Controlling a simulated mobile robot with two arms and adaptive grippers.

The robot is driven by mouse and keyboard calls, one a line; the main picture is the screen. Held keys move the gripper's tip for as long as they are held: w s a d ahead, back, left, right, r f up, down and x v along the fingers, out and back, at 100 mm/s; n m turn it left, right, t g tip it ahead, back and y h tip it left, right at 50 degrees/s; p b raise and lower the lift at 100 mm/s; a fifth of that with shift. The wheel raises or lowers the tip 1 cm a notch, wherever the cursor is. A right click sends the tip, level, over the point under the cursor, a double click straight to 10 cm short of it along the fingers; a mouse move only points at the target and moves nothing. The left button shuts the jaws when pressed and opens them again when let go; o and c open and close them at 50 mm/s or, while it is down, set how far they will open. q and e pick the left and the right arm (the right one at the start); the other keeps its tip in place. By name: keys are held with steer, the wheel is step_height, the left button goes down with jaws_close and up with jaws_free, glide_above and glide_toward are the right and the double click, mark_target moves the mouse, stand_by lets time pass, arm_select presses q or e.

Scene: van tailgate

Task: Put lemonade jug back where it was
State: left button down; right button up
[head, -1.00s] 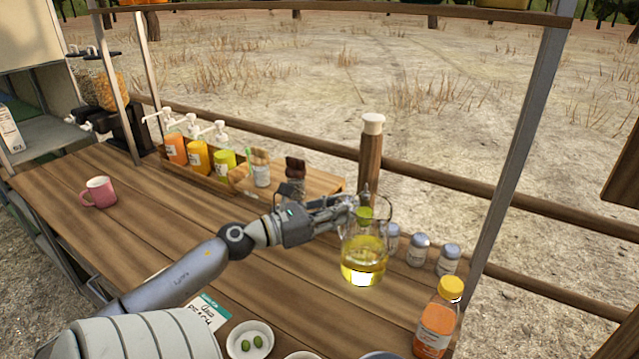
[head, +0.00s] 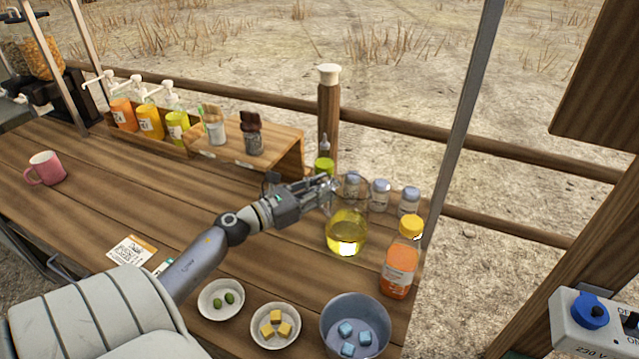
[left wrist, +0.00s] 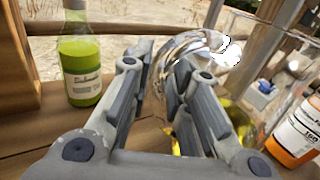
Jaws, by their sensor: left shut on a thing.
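The lemonade jug (head: 346,238) is clear glass with yellow liquid low in it. It is upright over the right part of the wooden counter; I cannot tell whether its base touches the wood. My left gripper (head: 326,188) is shut on the jug's handle, at the jug's upper left. In the left wrist view the glass handle (left wrist: 183,48) passes between the fingers (left wrist: 168,85), and the jug's body is to the right, partly cut off. My right gripper is not in view.
An orange bottle (head: 401,260) stands close right of the jug. Grey-lidded jars (head: 380,196) and a green bottle (left wrist: 82,60) stand behind it. Small bowls (head: 275,326) and a metal bowl (head: 355,325) line the front. Counter left of the arm is mostly clear, with a pink mug (head: 46,169).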

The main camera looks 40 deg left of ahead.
arm_select(q)
steer(key=shift+r, duration=0.2)
steer(key=c, duration=1.7)
jaws_free()
steer(key=shift+f, duration=0.25)
steer(key=shift+c, duration=0.2)
steer(key=o, duration=0.4)
steer(key=shift+s, duration=0.1)
steer(key=shift+r, duration=0.15)
steer(key=shift+b+v, duration=1.7)
steer(key=shift+v, duration=4.3)
steer(key=shift+d, duration=0.1)
